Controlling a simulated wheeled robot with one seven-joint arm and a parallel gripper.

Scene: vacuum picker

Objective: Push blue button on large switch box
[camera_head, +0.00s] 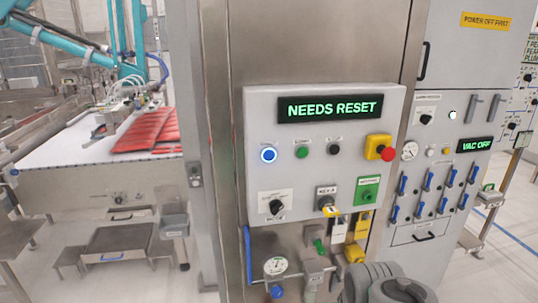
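The large switch box (300,166) is a light grey panel on a steel cabinet, in the middle of the head view. Its display (330,108) reads "NEEDS RESET" in green. The blue button (268,155) sits at the box's left side below the display, with a pale ring around it. It is in plain view and nothing touches it. A grey rounded part, which looks like part of my arm (400,290), shows at the bottom edge, below and right of the box. My gripper's fingers are not visible.
A green button (302,152), a black button (334,149) and a red button on yellow (379,147) share the box. Below hang a key tag, a gauge (276,266) and a blue handle (247,258). A conveyor (95,158) with red packs stands left. Another panel (425,190) stands right.

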